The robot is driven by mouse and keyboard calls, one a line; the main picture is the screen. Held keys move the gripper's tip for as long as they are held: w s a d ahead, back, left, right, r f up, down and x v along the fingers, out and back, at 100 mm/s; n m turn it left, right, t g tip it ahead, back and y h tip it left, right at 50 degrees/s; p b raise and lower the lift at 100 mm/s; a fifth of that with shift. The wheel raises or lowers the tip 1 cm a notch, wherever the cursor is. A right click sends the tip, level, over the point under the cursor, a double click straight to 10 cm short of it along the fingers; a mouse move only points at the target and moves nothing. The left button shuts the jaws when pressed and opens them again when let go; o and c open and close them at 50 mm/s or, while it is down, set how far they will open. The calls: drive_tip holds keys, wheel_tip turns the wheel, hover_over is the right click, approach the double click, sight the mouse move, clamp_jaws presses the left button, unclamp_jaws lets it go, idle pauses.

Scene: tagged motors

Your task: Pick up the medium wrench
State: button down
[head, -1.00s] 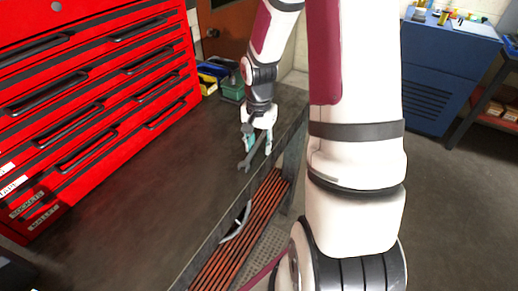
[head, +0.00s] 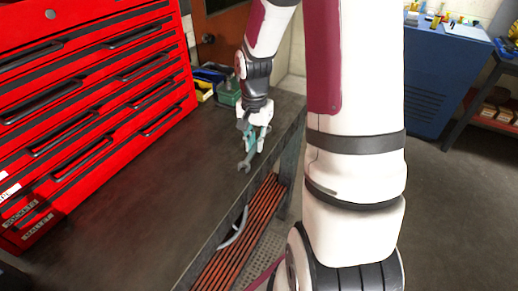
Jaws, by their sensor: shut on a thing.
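The wrench (head: 245,164) is grey metal with an open jaw at its near end, in the head view just right of the middle of the dark worktop. My gripper (head: 254,147) is shut on the wrench along its handle, above the worktop near its right edge. The wrench's near end sticks out below the fingers and its other end shows only in part behind them. I cannot tell its size from this view, nor whether it touches the worktop.
A red tool chest (head: 90,100) with several drawers stands along the left of the dark worktop (head: 150,205). A blue cabinet (head: 437,75) stands far right. The worktop's front left is clear.

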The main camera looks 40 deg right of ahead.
drive_tip(key=s+a+r+p, duration=0.1)
drive_tip(key=s+a, duration=0.3)
drive_tip(key=s, duration=0.9)
drive_tip(key=shift+a+r+p, duration=0.2)
drive_tip(key=shift+r+p, duration=0.15)
drive_tip(key=shift+r, duration=0.35)
drive_tip(key=s+p, duration=0.1)
drive_tip(key=p, duration=0.2)
drive_tip(key=s+a+p, duration=0.1)
drive_tip(key=p, duration=0.2)
